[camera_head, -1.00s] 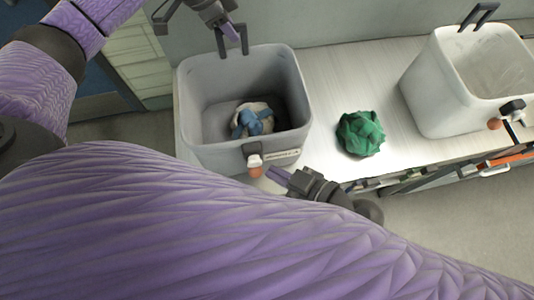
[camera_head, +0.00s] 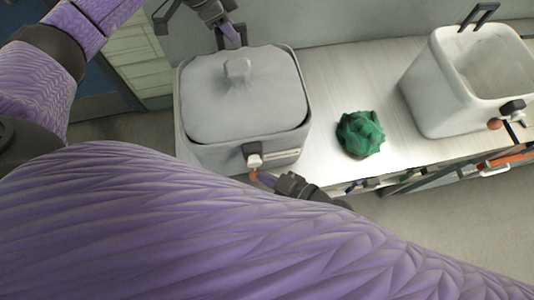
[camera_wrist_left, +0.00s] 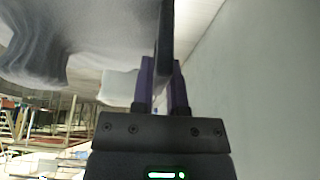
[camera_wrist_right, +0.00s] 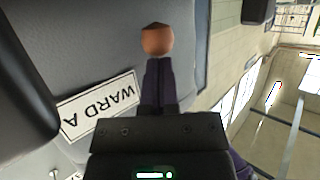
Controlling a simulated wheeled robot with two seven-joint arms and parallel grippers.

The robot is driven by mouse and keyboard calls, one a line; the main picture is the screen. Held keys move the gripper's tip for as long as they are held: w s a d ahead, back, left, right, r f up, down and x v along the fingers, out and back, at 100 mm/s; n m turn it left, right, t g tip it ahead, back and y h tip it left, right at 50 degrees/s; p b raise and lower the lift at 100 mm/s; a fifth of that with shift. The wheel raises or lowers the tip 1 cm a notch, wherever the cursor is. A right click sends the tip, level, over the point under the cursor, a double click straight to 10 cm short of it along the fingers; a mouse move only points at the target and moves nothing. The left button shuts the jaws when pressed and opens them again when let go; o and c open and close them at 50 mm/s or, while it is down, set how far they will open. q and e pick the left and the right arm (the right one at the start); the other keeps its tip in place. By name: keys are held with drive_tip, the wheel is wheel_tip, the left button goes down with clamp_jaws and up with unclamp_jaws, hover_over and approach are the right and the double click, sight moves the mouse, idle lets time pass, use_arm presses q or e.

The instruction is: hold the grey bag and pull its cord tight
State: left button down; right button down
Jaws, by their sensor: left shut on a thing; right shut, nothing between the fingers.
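The grey bag (camera_head: 190,150) stands on the counter, its mouth covered by grey cloth (camera_head: 245,95) gathered into a knob. Its contents are hidden. My left gripper (camera_head: 234,36) is shut on the dark handle loop (camera_head: 220,38) at the bag's back rim; the left wrist view shows the dark strip (camera_wrist_left: 165,30) between the fingers. At the bag's front are a white cord lock (camera_head: 254,161) and an orange bead (camera_head: 254,174), also in the right wrist view (camera_wrist_right: 157,40). My right gripper (camera_head: 264,179) is shut and empty, fingertips at the bead; contact is unclear.
A green crumpled bundle (camera_head: 360,134) lies on the counter (camera_head: 330,75) right of the bag. A white bag (camera_head: 430,95) with an open mouth stands farther right. A label reading WARD A (camera_wrist_right: 100,105) is on the grey bag's front.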

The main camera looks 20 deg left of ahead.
drive_tip(key=shift+d, duration=0.1)
idle(0.4)
drive_tip(key=shift+d+r, duration=0.15)
drive_tip(key=shift+r, duration=0.2)
drive_tip(key=r+v, duration=0.2)
drive_tip(key=v, duration=1)
drive_tip(key=shift+a, duration=0.3)
use_arm(q)
drive_tip(key=c, duration=0.6)
unclamp_jaws()
drive_tip(key=v, duration=1.2)
drive_tip(key=shift+s, duration=0.1)
